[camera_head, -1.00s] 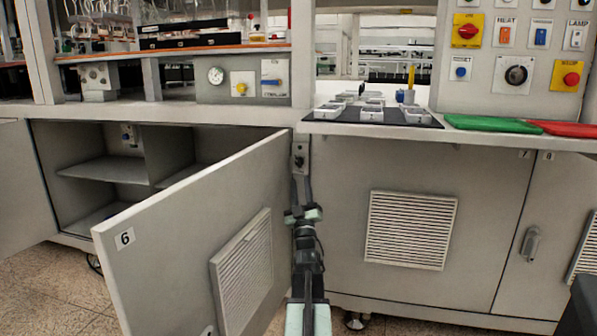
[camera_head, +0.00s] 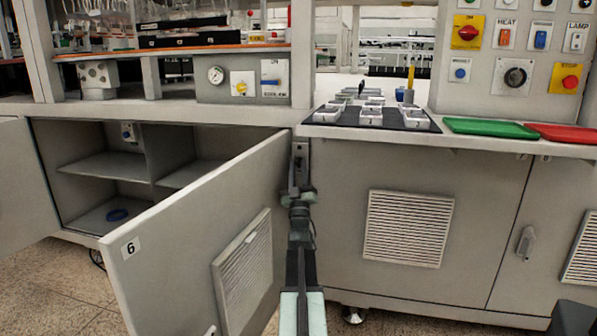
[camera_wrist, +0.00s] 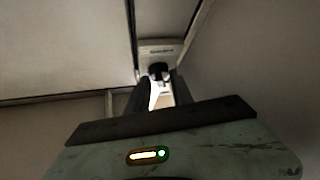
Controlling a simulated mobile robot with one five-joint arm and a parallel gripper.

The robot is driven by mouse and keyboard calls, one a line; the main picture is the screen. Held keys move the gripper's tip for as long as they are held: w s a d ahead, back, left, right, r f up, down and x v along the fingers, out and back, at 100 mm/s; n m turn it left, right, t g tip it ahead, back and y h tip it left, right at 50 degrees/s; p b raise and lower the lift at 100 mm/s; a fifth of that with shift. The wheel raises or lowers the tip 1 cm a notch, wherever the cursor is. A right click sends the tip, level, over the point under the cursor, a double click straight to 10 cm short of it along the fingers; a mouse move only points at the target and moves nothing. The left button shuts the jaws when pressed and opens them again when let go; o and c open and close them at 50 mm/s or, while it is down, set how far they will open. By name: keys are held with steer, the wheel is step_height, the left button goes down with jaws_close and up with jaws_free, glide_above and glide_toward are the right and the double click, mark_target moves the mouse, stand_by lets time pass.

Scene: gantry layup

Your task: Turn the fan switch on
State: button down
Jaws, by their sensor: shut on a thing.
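A small pale plate with a dark knob or toggle stands on the narrow post beside the hinge edge of open door 6. In the wrist view the plate (camera_wrist: 160,47) is just ahead, and the dark knob (camera_wrist: 158,69) lies between my fingertips. The plate's label is too blurred to read, so I cannot confirm that it is the fan switch. My gripper (camera_head: 300,178) reaches up to this post in the head view and covers part of it. In the wrist view my gripper (camera_wrist: 158,84) is closed around the knob. The knob's setting cannot be made out.
Open door 6 (camera_head: 195,235) stands close to the left of my arm. The worktop with its dark mat (camera_head: 340,117) overhangs on the right. A closed vented cabinet front (camera_head: 480,200) is below it. A control panel (camera_head: 490,90) is at upper right.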

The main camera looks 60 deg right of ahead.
steer(key=shift+m+g+h, duration=0.4)
steer(key=shift+m, duration=0.2)
steer(key=c, duration=1.5)
jaws_free()
steer(key=shift+f, duration=0.1)
steer(key=b+v, duration=0.5)
steer(key=v, duration=0.2)
steer(key=shift+a+f, duration=0.2)
steer(key=shift+a, duration=0.05)
steer(key=shift+s, duration=0.1)
